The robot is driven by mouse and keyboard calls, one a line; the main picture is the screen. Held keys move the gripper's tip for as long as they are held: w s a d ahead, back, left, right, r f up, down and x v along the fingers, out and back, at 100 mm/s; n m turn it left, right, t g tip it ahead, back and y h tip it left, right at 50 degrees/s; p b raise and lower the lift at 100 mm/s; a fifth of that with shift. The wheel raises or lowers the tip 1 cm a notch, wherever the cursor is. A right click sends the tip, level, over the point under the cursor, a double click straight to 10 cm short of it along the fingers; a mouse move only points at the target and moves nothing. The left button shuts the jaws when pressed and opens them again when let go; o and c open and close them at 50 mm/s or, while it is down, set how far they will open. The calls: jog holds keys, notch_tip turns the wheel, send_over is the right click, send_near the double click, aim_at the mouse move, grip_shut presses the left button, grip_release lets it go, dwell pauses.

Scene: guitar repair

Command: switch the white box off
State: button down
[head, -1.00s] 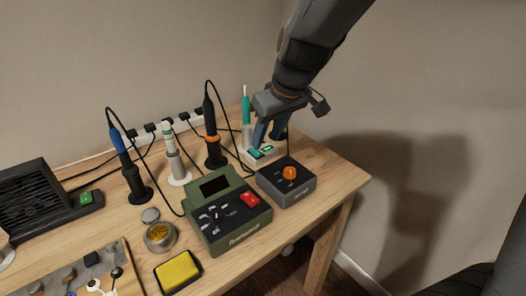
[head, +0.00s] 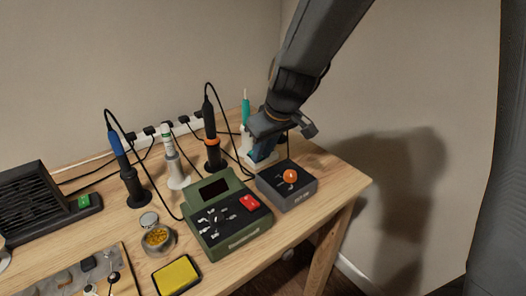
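The white box (head: 246,160) stands at the back right of the wooden table, behind the dark grey box with the orange knob. My gripper (head: 263,156) is right over it, pointing down, with its blue fingers at or just above the box's top. The fingers and the gripper body hide most of the box's top, so its switch and any light on it do not show. Contact cannot be made out. The fingers look close together, but whether they are fully shut is unclear.
The dark grey box (head: 287,184) with an orange knob and the green station (head: 228,218) with a red switch stand close in front. An orange-collared iron (head: 211,140) stands to the left, a teal-handled tool (head: 246,110) behind. A power strip (head: 160,137) runs along the wall.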

jog(key=shift+r+p, duration=0.25)
jog(key=shift+p, duration=0.9)
jog(key=shift+w+p, duration=0.1)
jog(key=shift+p, duration=0.35)
jog(key=p, duration=0.2)
jog(key=g+p, duration=0.1)
jog(key=p, duration=0.1)
jog(key=shift+w+a+r+h+p, duration=0.15)
jog(key=shift+w+r+h+p, duration=0.1)
jog(key=shift+h+p, duration=0.15)
jog(key=p, duration=0.2)
jog(key=g+h+p, duration=0.1)
jog(key=p, duration=0.1)
jog(key=shift+w+a+g, duration=0.15)
jog(key=shift+w+g, duration=0.1)
jog(key=shift+g, duration=0.05)
jog(key=c, duration=1.6)
grip_release()
jog(key=shift+f, duration=0.1)
jog(key=shift+s+d+r+b, duration=0.15)
jog(key=shift+r+b, duration=0.1)
jog(key=shift+r, duration=1.7)
jog(key=shift+s+d+r+b, duration=0.15)
jog(key=shift+r+b, duration=0.1)
jog(key=shift+r, duration=1.7)
